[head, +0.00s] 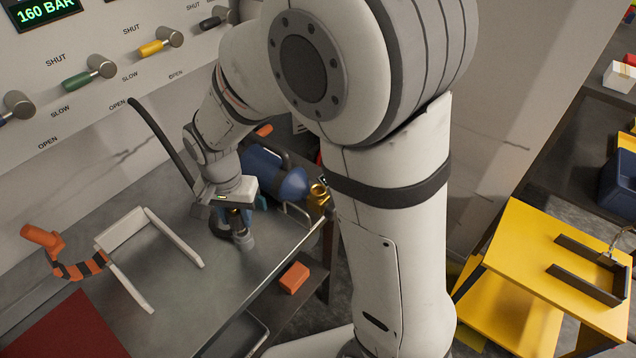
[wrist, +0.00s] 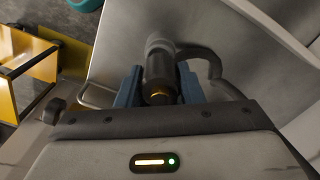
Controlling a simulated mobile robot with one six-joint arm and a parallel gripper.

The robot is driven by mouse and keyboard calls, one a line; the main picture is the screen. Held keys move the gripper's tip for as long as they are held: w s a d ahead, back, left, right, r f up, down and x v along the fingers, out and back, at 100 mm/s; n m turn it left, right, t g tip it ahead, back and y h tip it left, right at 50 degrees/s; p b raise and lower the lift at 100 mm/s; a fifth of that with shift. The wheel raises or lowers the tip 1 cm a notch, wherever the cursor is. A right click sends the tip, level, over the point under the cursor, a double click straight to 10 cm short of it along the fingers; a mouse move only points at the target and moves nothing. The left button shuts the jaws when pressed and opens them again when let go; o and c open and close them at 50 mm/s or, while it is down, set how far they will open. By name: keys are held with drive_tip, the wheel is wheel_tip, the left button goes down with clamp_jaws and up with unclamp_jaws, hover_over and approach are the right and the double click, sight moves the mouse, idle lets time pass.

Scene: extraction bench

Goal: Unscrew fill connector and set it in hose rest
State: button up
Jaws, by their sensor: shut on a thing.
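My gripper (head: 233,218) is low over the grey bench, pointing down, its blue fingers shut on the fill connector (head: 243,240). In the wrist view the connector (wrist: 160,72) is a dark cylinder with a pale grey end and a brass-coloured near end, between the blue fingers of my gripper (wrist: 160,88). A dark hose (wrist: 215,68) curves beside it. The connector is apart from the brass valve (head: 318,194) of the blue cylinder (head: 275,174). I cannot tell whether the connector's lower end touches anything, nor can I make out a hose rest for certain.
A white open frame (head: 127,278) and an orange-and-black striped piece (head: 80,269) are on the bench to the left, with a dark red mat (head: 68,328). A valve panel (head: 70,110) stands behind. A yellow cart (head: 535,262) stands right, beyond my arm.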

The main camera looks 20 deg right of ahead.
drive_tip(key=shift+f+b, duration=0.7)
drive_tip(key=shift+f, duration=0.3)
drive_tip(key=o, duration=1.1)
drive_tip(key=shift+o, duration=0.2)
wheel_tip(320, 180, up, 8)
drive_tip(key=shift+f, duration=0.1)
drive_tip(key=s+d+r+n+t+p, duration=0.1)
drive_tip(key=s+d+r+n, duration=0.1)
drive_tip(key=s+d, duration=0.3)
drive_tip(key=s+d+r+n+t, duration=0.1)
drive_tip(key=s+d, duration=0.4)
drive_tip(key=d, duration=0.8)
wheel_tip(320, 180, up, 2)
drive_tip(key=shift+s+d+r+n+t+p, duration=0.1)
drive_tip(key=shift+s+d+n+t+p, duration=0.25)
drive_tip(key=shift+n, duration=0.45)
